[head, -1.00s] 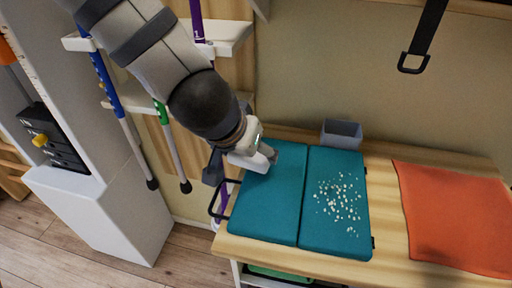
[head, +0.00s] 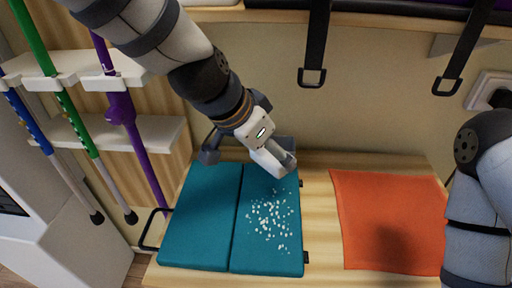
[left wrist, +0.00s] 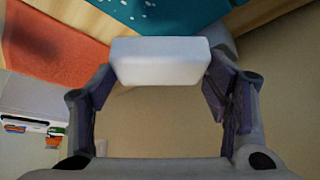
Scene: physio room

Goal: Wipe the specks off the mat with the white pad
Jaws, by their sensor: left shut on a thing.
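The teal mat (head: 200,225), made of two panels, lies on the wooden table. White specks (head: 270,222) are scattered over its right panel, and a few show at the top of the left wrist view (left wrist: 150,8). My left gripper (head: 280,163) is above the far end of the right panel. In the left wrist view it is shut on the white pad (left wrist: 160,62), which sits between its two fingers. I cannot tell whether the pad touches the mat. My right arm shows at the right edge of the head view, but its gripper is out of view.
An orange cloth (head: 390,215) lies on the table (head: 318,240) right of the mat. Coloured poles hang on a white rack (head: 75,70) at left. Black straps (head: 316,45) hang above.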

